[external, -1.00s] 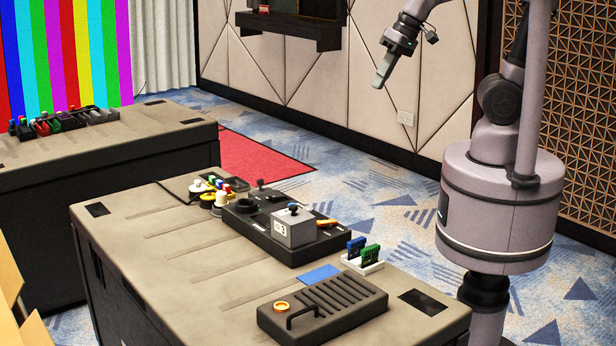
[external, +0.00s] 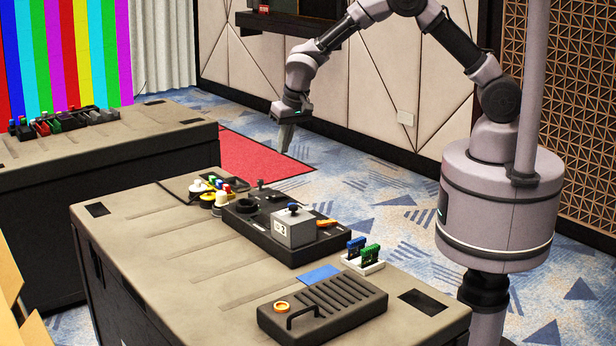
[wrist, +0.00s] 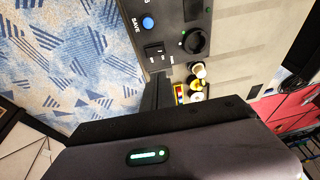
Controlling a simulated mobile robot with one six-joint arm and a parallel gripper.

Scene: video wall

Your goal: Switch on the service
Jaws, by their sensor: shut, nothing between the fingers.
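The black control panel (external: 272,241) lies on the near desk. In the wrist view, a blue button (wrist: 148,23) has the word SAVE beside it. Below it on the same panel are a small black switch (wrist: 155,55) and a round black knob (wrist: 194,41) with a green mark. I cannot read which way the switch is set. A grey box (external: 293,231) with a dark-topped knob stands on the panel. My gripper (external: 286,146) is shut and empty, pointing down, above and behind the panel's far end, apart from it. It also shows in the wrist view (wrist: 157,92).
White and yellow round pieces (external: 213,197) stand beyond the panel. Blue and green cards stand in a white holder (external: 366,263). A blue pad (external: 320,275) and a ribbed black case (external: 335,305) lie nearer.

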